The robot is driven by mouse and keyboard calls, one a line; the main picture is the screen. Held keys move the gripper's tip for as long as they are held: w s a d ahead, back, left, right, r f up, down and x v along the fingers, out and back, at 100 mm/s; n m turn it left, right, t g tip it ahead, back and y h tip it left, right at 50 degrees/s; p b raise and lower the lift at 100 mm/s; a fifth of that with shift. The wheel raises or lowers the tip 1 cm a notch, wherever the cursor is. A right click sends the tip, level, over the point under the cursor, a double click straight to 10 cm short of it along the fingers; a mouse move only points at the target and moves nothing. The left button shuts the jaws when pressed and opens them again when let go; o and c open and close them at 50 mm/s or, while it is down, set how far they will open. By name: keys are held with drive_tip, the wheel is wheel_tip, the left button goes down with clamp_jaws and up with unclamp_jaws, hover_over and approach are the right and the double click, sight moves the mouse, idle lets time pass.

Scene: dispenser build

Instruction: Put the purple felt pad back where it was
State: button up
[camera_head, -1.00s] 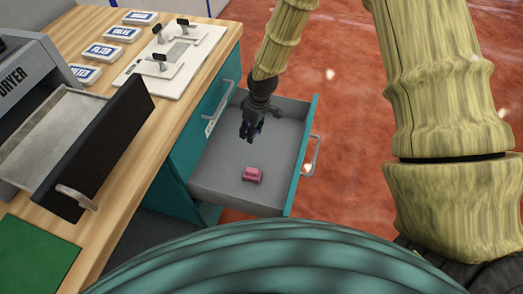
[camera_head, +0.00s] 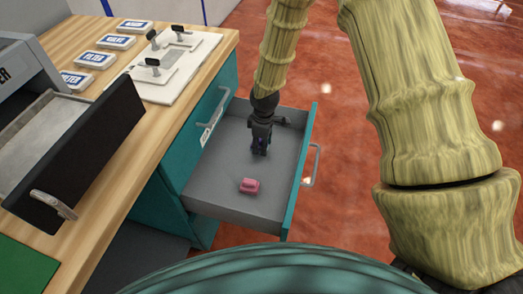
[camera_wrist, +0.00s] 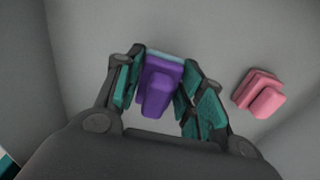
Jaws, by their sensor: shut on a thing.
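The purple felt pad (camera_wrist: 160,85) is between the fingers of my gripper (camera_wrist: 162,90), which is shut on it in the wrist view. The pad is a block with a raised knob toward me and a pale bluish edge at its far side. I cannot tell whether the pad touches the drawer floor. A pink pad (camera_head: 250,186) of similar shape lies in the drawer, apart from my gripper; it also shows in the wrist view (camera_wrist: 260,93).
The teal drawer front has a handle (camera_head: 312,165). On the wooden worktop (camera_head: 125,135) to the left are a dryer with an open tray (camera_head: 75,145), a white board with black-knobbed fixtures (camera_head: 170,65), several labelled boxes (camera_head: 93,59) and a green mat (camera_head: 22,265).

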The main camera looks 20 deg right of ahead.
wheel_tip(320, 180, down, 3)
drive_tip(key=shift+f+b, duration=0.15)
drive_tip(key=shift+b, duration=0.15)
drive_tip(key=o, duration=1)
drive_tip(key=shift+o, duration=0.2)
drive_tip(key=r, duration=0.4)
drive_tip(key=r+p, duration=0.1)
drive_tip(key=r, duration=0.3)
drive_tip(key=r+p, duration=0.1)
drive_tip(key=r, duration=0.3)
drive_tip(key=shift+s+d, duration=0.1)
drive_tip(key=shift+s, duration=0.2)
